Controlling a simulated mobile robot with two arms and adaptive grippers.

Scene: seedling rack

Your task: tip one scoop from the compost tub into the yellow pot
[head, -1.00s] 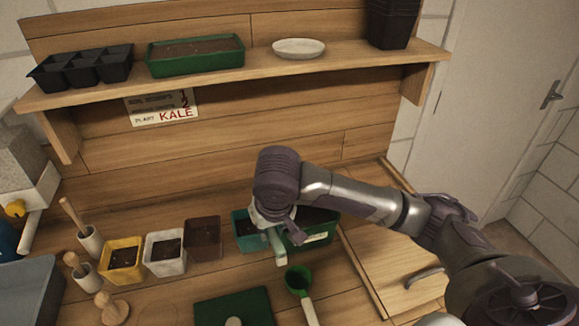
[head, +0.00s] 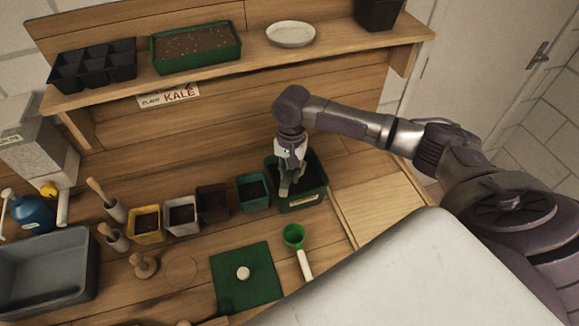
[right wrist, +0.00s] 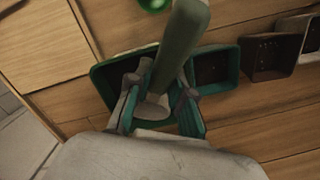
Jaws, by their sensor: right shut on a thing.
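The compost tub (head: 303,202) is a dark green box with a pale label and dark compost in it. My right gripper (head: 287,170) is over its left part, shut on a tool with a pale grey-green handle (head: 284,187). In the right wrist view, the fingers (right wrist: 158,95) close around this tool (right wrist: 178,45) over the tub (right wrist: 98,84); its working end is not clear. The yellow pot (head: 147,237) stands left of the tub, with dark soil showing inside. My left gripper is not in view.
White (head: 182,228), brown (head: 212,203) and teal (head: 252,204) pots stand between the yellow pot and tub. A green scoop (head: 293,235) with a white handle lies in front. A green mat (head: 225,290), wooden tools at left and a grey tray (head: 45,290) are nearby.

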